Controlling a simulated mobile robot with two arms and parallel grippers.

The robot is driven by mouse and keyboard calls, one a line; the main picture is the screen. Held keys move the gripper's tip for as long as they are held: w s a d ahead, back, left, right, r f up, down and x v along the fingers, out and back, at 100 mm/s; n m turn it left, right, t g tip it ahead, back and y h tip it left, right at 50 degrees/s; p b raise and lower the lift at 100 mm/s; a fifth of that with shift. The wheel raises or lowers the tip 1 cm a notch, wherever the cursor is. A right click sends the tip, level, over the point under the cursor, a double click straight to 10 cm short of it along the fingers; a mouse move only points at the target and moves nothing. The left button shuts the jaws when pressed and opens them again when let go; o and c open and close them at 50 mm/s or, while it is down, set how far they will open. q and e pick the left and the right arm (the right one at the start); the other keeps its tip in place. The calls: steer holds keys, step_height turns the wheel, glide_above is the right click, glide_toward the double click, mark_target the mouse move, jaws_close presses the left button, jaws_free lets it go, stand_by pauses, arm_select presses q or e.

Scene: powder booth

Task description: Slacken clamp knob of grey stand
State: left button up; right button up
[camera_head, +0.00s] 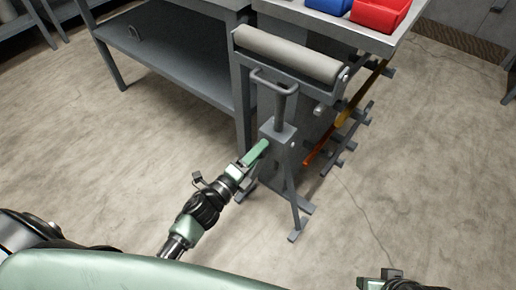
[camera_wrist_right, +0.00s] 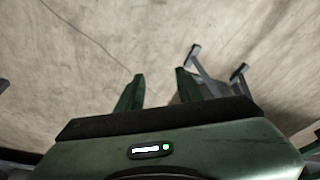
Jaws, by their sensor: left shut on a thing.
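The grey stand (camera_head: 284,175) stands upright on splayed feet, with a wide pale roller (camera_head: 288,53) across its top. A block-like collar (camera_head: 279,133) sits around its post. My left gripper (camera_head: 262,148) reaches in from the lower left, its green fingers at the near left side of this collar. It is shut on the clamp knob, which the fingers hide. My right gripper shows in the right wrist view (camera_wrist_right: 159,90), with its two fingers apart and nothing between them. It is away from the collar, over the floor.
A grey workbench (camera_head: 170,58) with a lower shelf stands behind and left of the stand. A blue bin (camera_head: 330,5) and a red bin (camera_head: 380,13) sit on the top. A rack with an orange bar (camera_head: 322,147) stands right of the stand. The floor in front is clear.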

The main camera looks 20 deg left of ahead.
arm_select(q)
steer(key=shift+r+n+p, duration=0.15)
steer(key=shift+n+p, duration=0.35)
steer(key=shift+n, duration=0.5)
steer(key=n+p, duration=0.3)
steer(key=n, duration=0.2)
steer(key=n+p, duration=0.3)
steer(key=n, duration=0.4)
steer(key=shift+f+n+p, duration=0.25)
steer(key=shift+n+p, duration=0.2)
steer(key=shift+n, duration=0.55)
arm_select(e)
steer(key=s+f, duration=0.2)
steer(key=f, duration=0.9)
steer(key=s+f+g, duration=0.1)
steer(key=f, duration=1)
steer(key=shift+s+g, duration=0.3)
steer(key=shift+s, duration=0.1)
steer(key=shift+d, duration=0.1)
arm_select(q)
steer(key=o, duration=1.4)
steer(key=shift+c, duration=0.2)
steer(key=shift+s, duration=0.1)
